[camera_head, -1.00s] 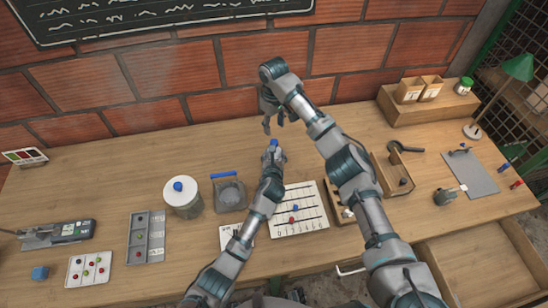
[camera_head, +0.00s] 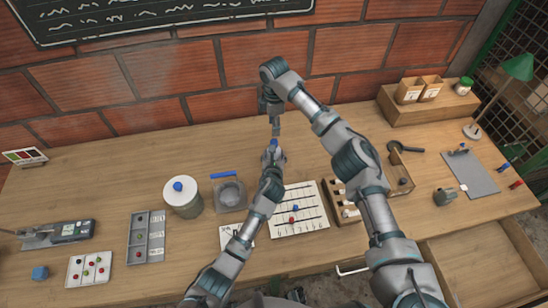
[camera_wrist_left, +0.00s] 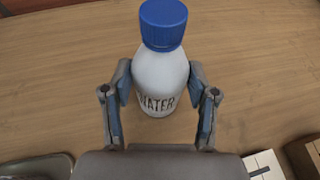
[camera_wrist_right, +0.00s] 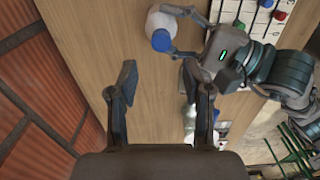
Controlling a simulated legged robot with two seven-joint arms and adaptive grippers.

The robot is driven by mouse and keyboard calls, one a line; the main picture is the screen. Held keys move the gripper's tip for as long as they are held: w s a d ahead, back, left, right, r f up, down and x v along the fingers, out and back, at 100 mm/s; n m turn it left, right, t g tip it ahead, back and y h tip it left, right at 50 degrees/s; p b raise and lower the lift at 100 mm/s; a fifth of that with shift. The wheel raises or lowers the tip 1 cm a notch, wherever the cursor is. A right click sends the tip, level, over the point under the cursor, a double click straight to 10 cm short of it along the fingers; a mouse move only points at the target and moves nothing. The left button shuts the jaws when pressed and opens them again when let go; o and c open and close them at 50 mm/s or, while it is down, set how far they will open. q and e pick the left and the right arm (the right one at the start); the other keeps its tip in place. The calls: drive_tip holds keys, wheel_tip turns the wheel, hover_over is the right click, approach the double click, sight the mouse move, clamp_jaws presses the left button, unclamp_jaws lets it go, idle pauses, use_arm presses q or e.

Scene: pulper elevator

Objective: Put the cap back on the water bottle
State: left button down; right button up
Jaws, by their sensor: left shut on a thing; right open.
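The white water bottle (camera_wrist_left: 157,85) stands upright with the word WATER on it. A blue cap (camera_wrist_left: 163,25) sits on its top; I cannot tell how tightly. My left gripper (camera_wrist_left: 160,82) is shut around the bottle's body. In the head view the left gripper (camera_head: 273,158) hides most of the bottle, and only the blue cap (camera_head: 274,143) shows clearly. My right gripper (camera_head: 275,130) is above the cap, fingers pointing down. In the right wrist view the right gripper (camera_wrist_right: 159,72) is open and empty, with the cap (camera_wrist_right: 161,40) apart from its fingers.
A white lidded canister (camera_head: 183,198) and a grey container (camera_head: 230,195) stand left of my left arm. A white board with beads (camera_head: 298,210) lies right of it. A wooden drawer (camera_head: 480,268) is open at front right. The table behind the bottle, towards the brick wall, is clear.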

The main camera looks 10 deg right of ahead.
sight(274, 141)
use_arm(q)
drive_tip(key=shift+a+f, duration=0.1)
use_arm(e)
wheel_tip(274, 141, down, 8)
drive_tip(key=shift+f, duration=0.1)
idle(0.3)
clamp_jaws()
drive_tip(key=m, duration=1.1)
drive_tip(key=shift+a, duration=0.1)
use_arm(q)
drive_tip(key=shift+s, duration=0.1)
use_arm(e)
drive_tip(key=m, duration=0.3)
drive_tip(key=shift+o, duration=0.8)
unclamp_jaws()
